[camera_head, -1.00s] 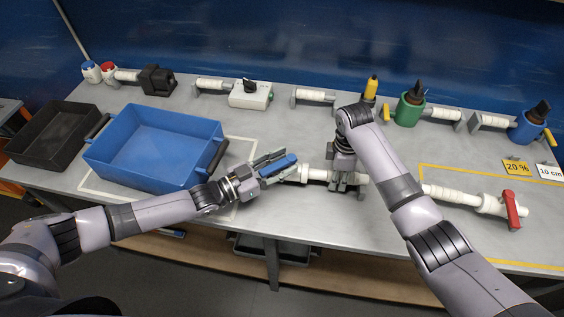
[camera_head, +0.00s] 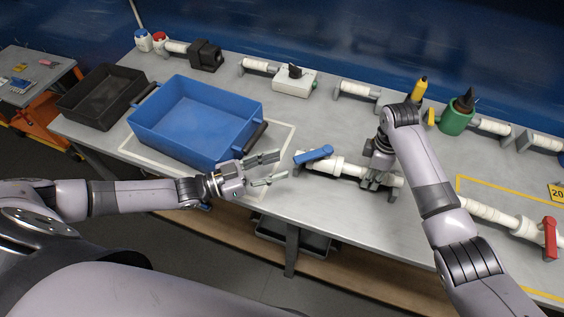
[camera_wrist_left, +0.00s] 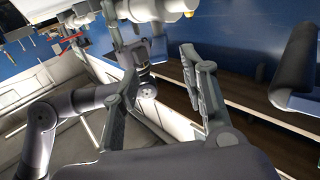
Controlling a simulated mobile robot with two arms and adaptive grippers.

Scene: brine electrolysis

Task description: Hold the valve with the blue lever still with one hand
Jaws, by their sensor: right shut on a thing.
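The valve with the blue lever (camera_head: 313,155) lies on the grey table as part of a white pipe (camera_head: 345,170). My right gripper (camera_head: 376,178) comes down from above and is shut on this white pipe to the right of the lever; its fingers hide part of it. My left gripper (camera_head: 276,168) is open and empty, just left of the lever and apart from it. In the left wrist view its two fingers (camera_wrist_left: 165,90) are spread with nothing between them.
A blue crate (camera_head: 158,134) stands left of the valve, with a black tray (camera_head: 68,102) beyond it. A valve with a red lever (camera_head: 550,238) lies at the right. Several pipe fittings line the table's back. The table between the crate and the back row is free.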

